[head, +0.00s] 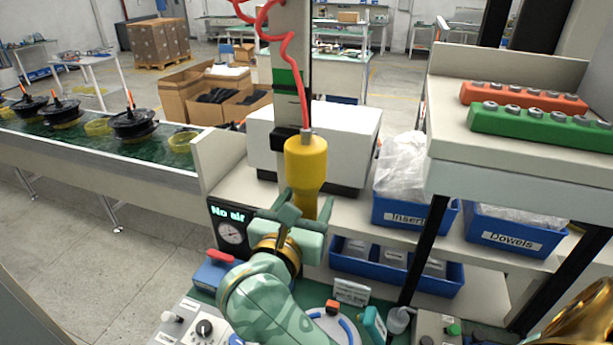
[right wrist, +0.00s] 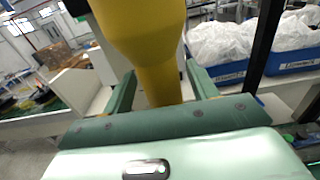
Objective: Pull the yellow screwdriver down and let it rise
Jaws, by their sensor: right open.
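The yellow screwdriver (head: 306,165) hangs upright from a red coiled hose (head: 268,35) in front of a grey post. It also shows large in the right wrist view (right wrist: 150,40). My right gripper (head: 298,205) is at its lower, narrower part. In the right wrist view the two open fingers (right wrist: 160,92) stand on either side of this yellow part, with a gap visible at least on the right side. The tip of the screwdriver is hidden behind the gripper. My left gripper is not in view.
A gauge panel reading "No air" (head: 230,225) is left of my gripper. Blue bins marked "Inserts" (head: 405,217) and "Dowels" (head: 510,238) stand right. Red (head: 520,95) and green (head: 540,128) racks sit on the upper shelf. A conveyor (head: 70,140) carries black hubs at left.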

